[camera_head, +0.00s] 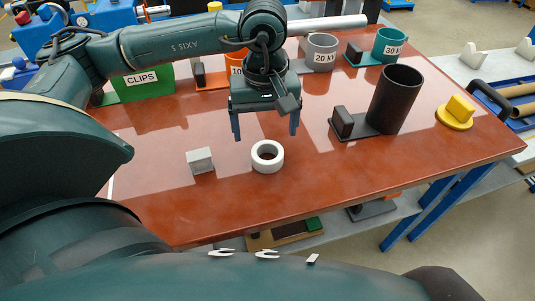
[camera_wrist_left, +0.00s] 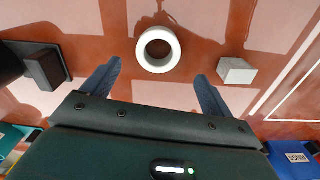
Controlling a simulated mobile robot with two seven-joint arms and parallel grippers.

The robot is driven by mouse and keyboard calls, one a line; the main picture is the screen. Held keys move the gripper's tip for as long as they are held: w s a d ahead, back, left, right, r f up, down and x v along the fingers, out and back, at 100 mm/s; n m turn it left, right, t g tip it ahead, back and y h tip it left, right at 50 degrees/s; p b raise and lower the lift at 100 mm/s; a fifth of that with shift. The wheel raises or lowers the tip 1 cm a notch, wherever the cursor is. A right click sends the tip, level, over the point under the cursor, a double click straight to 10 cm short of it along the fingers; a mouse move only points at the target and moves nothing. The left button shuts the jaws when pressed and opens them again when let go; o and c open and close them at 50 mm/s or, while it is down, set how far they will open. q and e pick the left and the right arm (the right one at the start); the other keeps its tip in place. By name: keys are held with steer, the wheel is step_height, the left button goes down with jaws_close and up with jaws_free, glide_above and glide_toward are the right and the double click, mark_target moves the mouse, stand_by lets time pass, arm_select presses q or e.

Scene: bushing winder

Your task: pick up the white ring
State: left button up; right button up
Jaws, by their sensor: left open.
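The white ring (camera_head: 267,157) lies flat on the red-brown table, near its front edge. It also shows in the left wrist view (camera_wrist_left: 146,61), ahead of the fingertips and roughly between their lines. My left gripper (camera_head: 265,137) points down above the table, just behind the ring, with its blue fingers spread apart and nothing between them. In the left wrist view the two fingers (camera_wrist_left: 158,70) stand open on either side. The ring is apart from both fingers. My right gripper is not in view.
A small grey block (camera_head: 200,160) sits left of the ring. A black cup (camera_head: 396,99) with a dark block (camera_head: 341,122) stands to the right, and a yellow piece (camera_head: 456,112) farther right. A green CLIPS bin (camera_head: 148,83) and a grey 20 A cup (camera_head: 321,52) stand behind.

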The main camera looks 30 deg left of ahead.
mark_target(267, 144)
arm_select(q)
steer(key=shift+w+d+f, duration=0.1)
steer(key=shift+d+f, duration=0.05)
steer(key=shift+f, duration=2.55)
steer(key=c, duration=1.1)
steer(key=shift+r, duration=0.1)
